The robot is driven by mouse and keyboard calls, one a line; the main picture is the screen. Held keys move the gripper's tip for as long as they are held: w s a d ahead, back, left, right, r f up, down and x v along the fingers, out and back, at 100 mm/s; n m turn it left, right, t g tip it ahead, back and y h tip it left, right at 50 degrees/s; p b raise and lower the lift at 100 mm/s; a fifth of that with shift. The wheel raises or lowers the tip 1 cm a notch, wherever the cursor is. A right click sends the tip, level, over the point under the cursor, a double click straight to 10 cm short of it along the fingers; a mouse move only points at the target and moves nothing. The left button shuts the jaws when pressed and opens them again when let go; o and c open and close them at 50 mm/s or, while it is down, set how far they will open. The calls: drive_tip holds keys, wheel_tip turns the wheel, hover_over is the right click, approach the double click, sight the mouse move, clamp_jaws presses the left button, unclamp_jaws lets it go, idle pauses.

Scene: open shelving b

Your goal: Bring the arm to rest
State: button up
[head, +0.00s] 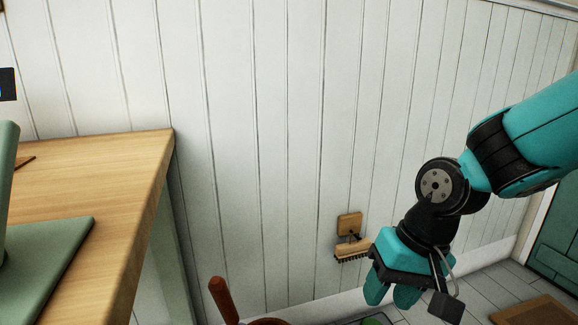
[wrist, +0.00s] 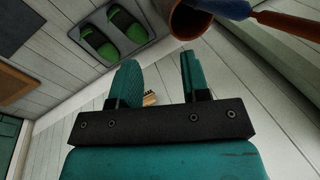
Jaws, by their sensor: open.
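My arm reaches in from the right in the head view, with teal links and dark joints. My gripper (head: 391,292) hangs at its end, pointing down, in front of the white plank wall. In the wrist view my gripper (wrist: 157,80) shows two teal fingers standing apart with nothing held between them. A small wooden brush (head: 352,249) hangs on the wall just left of my gripper in the head view. I cannot tell how far the gripper is from the wall.
A wooden counter (head: 120,170) with a green base (head: 50,270) on it stands at left. Green shoes (wrist: 115,38) lie on a grey tray. A brown pot (wrist: 187,20) with handles sticking out is near. A brown mat (head: 533,312) lies on the floor at right.

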drive_tip(key=s+r+n+p, duration=0.3)
drive_tip(key=s+r+n, duration=0.4)
drive_tip(key=s+r, duration=0.45)
wheel_tip(320, 180, up, 36)
drive_tip(key=p, duration=3.7)
drive_tip(key=shift+s+d+f+m+y, duration=0.15)
drive_tip(key=shift+s+m+y, duration=0.15)
drive_tip(key=shift+s+y, duration=0.1)
drive_tip(key=shift+d, duration=0.1)
